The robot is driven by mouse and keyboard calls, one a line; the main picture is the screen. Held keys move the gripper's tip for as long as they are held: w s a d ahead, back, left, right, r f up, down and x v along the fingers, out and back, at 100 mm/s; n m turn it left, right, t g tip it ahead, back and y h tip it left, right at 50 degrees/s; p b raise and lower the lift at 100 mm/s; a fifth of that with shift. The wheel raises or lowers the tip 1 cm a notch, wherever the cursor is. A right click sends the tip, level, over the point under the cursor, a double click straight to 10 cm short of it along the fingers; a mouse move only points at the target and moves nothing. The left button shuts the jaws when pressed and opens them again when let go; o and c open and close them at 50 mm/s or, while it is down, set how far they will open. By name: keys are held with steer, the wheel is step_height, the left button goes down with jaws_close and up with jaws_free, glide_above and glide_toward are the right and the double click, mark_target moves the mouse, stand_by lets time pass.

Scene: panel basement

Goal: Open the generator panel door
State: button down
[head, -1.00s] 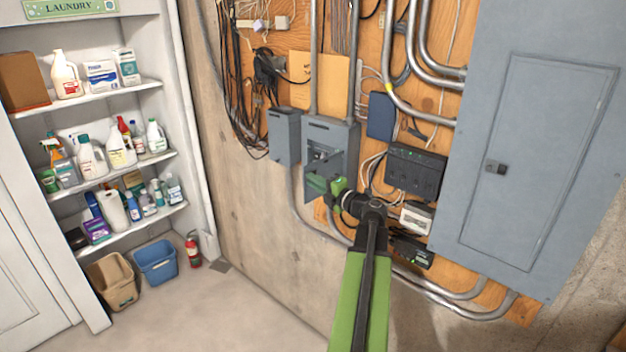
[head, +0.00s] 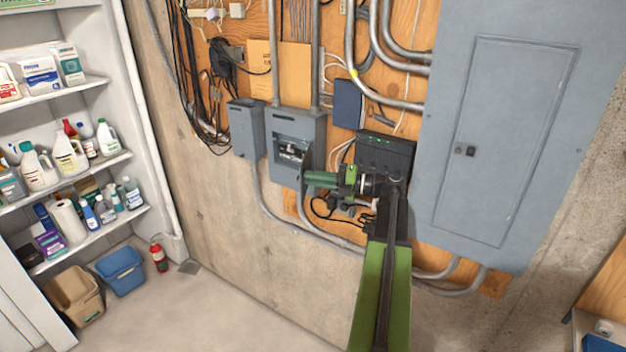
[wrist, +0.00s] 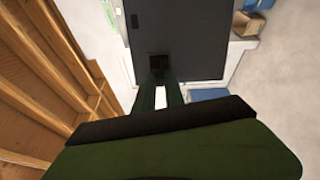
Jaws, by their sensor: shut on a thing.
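The generator panel (head: 297,130) is a grey metal box on the wooden backing in the head view, with switch parts showing in its opening. Its door stands swung out from the box, seen nearly edge-on there. In the wrist view the door (wrist: 195,40) is a broad dark panel with a small square latch (wrist: 158,62). My gripper (head: 310,180) is in front of the box's lower right. In the wrist view my gripper (wrist: 159,85) has its two green fingers shut on the latch. The exact contact is dark and hard to see.
A smaller grey box (head: 246,128) is left of the panel. A black unit (head: 385,152) and a large grey breaker panel (head: 505,140) are to the right. Conduits run around them. Shelves with bottles stand at left; the floor (head: 215,315) in front is clear.

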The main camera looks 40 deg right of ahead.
steer(key=shift+w+a+r, duration=0.1)
steer(key=shift+w+a, duration=0.05)
steer(key=c, duration=1.4)
jaws_free()
steer(key=shift+w+a, duration=0.1)
steer(key=shift+a, duration=0.15)
steer(key=shift+d, duration=0.1)
